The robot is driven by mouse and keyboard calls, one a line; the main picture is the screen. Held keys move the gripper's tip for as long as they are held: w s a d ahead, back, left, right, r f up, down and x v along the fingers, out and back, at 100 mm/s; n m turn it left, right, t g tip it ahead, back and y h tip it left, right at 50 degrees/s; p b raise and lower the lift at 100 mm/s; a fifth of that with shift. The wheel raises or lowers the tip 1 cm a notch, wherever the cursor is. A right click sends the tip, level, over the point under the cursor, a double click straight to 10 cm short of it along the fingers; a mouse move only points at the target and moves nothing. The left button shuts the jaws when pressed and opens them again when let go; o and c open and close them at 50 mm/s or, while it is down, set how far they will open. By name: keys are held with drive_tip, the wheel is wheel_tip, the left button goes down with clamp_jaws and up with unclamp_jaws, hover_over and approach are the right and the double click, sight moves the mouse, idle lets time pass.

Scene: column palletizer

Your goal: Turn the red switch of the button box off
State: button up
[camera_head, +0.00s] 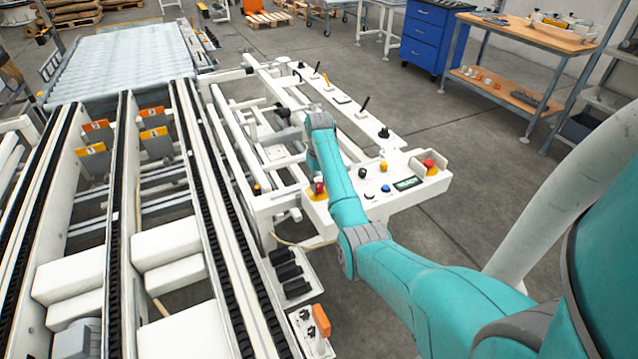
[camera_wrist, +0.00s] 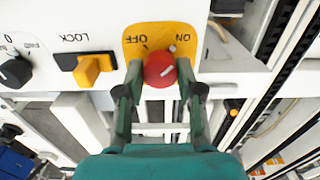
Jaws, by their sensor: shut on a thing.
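The red switch (camera_wrist: 159,70) is a round red knob on a yellow plate (camera_wrist: 136,33) marked OFF and ON, with the lettering upside down in the wrist view. My gripper (camera_wrist: 160,78) has a finger on each side of the knob and is shut on it. A small grey mark shows by the knob, nearer ON than OFF, but I cannot tell the exact setting. In the head view the red switch (camera_head: 319,187) sits at the near left end of the white button box (camera_head: 385,203). My fingers are mostly hidden there by my arm.
A yellow LOCK switch (camera_wrist: 93,69) and a black knob (camera_wrist: 15,72) lie left of the plate in the wrist view. In the head view a red emergency button (camera_head: 430,165) is at the box's right. Conveyor rails (camera_head: 210,200) run on the left; a blue cabinet (camera_head: 433,38) stands behind.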

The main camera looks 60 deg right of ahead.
drive_tip(key=shift+n, duration=0.4)
drive_tip(key=n, duration=0.3)
drive_tip(key=shift+n, duration=0.4)
drive_tip(key=n, duration=0.4)
drive_tip(key=shift+n, duration=0.3)
drive_tip(key=n, duration=0.8)
drive_tip(key=shift+n, duration=0.4)
drive_tip(key=o, duration=1.2)
drive_tip(key=shift+c, duration=0.2)
